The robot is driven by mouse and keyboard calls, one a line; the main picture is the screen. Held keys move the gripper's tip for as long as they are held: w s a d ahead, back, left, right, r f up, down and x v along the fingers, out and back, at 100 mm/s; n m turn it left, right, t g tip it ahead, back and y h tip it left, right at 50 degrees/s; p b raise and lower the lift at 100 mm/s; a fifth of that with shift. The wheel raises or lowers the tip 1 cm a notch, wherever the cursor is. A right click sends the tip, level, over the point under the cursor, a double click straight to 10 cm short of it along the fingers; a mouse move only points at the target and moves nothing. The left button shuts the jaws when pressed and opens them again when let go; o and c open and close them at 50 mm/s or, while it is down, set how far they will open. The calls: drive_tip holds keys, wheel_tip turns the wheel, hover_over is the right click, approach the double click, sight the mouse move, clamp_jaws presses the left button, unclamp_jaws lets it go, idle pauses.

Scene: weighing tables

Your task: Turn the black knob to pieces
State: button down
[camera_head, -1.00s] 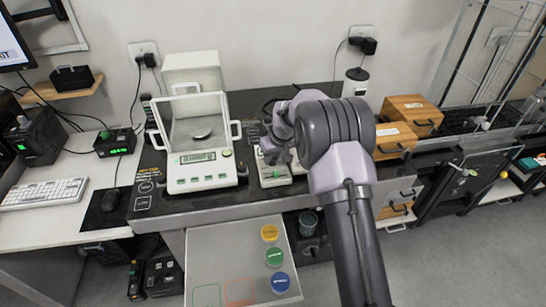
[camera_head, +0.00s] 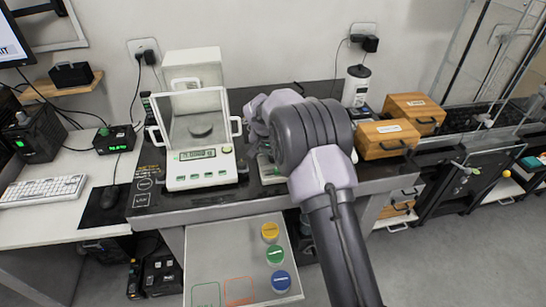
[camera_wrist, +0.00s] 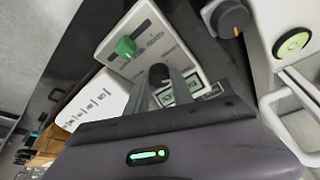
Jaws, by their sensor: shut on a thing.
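The black knob (camera_wrist: 158,71) stands on the pale face of a small device (camera_wrist: 190,60) in the wrist view. My gripper (camera_wrist: 161,80) is shut on the knob, with its two fingers at the knob's sides. A green slider (camera_wrist: 125,47) sits in a slot on the same face. A small display (camera_wrist: 178,91) lies beside the knob; its text is too small to read surely. In the head view my arm hides most of this device (camera_head: 268,173), and the knob is not visible there.
A balance (camera_head: 201,173) with a glass shield stands just left of the device. Wooden boxes (camera_head: 384,139) stand to the right. A grey board (camera_head: 215,255) with yellow, green and blue discs lies in front, below the table edge. A dark round knob (camera_wrist: 229,17) shows near the device.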

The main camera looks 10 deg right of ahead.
drive_tip(key=m+g+h, duration=0.1)
drive_tip(key=m, duration=0.4)
drive_tip(key=shift+w+a, duration=0.1)
drive_tip(key=shift+a, duration=0.05)
drive_tip(key=shift+m+h, duration=0.3)
idle(0.3)
drive_tip(key=c, duration=1.1)
unclamp_jaws()
drive_tip(key=shift+r, duration=0.1)
drive_tip(key=p+v, duration=0.5)
drive_tip(key=v, duration=1.2)
drive_tip(key=shift+w+a+r+p, duration=0.15)
drive_tip(key=shift+w+p, duration=0.05)
drive_tip(key=shift+p, duration=0.15)
